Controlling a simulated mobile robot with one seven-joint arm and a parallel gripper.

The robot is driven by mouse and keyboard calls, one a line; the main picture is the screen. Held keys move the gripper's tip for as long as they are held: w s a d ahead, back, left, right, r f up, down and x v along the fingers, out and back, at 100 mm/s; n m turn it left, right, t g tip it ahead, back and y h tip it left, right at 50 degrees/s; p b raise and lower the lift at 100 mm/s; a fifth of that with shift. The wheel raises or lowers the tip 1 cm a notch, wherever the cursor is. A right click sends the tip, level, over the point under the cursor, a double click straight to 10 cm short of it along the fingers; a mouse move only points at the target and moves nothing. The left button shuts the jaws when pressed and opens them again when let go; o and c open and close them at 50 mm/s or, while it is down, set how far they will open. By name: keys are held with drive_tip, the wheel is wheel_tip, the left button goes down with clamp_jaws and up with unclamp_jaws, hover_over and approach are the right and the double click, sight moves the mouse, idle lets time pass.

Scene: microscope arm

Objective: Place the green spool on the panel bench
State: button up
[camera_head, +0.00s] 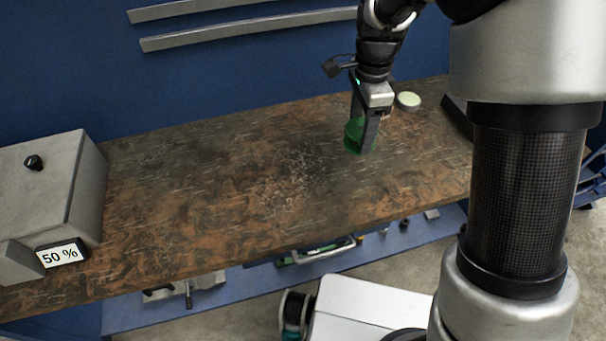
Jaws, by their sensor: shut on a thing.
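The green spool (354,134) is at the right part of the panel bench (215,190), which has a worn brown top. My gripper (364,140) points down and is shut on the spool, with its fingers covering part of it. The spool looks upright, at or very close to the bench top. I cannot tell whether its underside touches the surface.
A pale round disc (408,101) lies just right of my gripper. A grey box (50,190) with a "50 %" label stands at the left end. A dark object (457,117) is at the right end. The middle of the bench is clear.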

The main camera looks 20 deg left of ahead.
drive_tip(key=a+f+m+b, duration=0.2)
drive_tip(key=a+f+m, duration=0.1)
drive_tip(key=a+m, duration=0.25)
drive_tip(key=f, duration=0.6)
drive_tip(key=a+f, duration=0.1)
drive_tip(key=f, duration=0.2)
drive_tip(key=shift+s+f, duration=0.1)
drive_tip(key=shift+s, duration=0.15)
drive_tip(key=shift+f, duration=0.1)
drive_tip(key=shift+f+b, duration=0.15)
drive_tip(key=shift+b, duration=0.2)
drive_tip(key=o, duration=1.1)
drive_tip(key=shift+c, duration=0.2)
wheel_tip(320, 180, up, 13)
drive_tip(key=p, duration=0.1)
drive_tip(key=shift+f, duration=0.2)
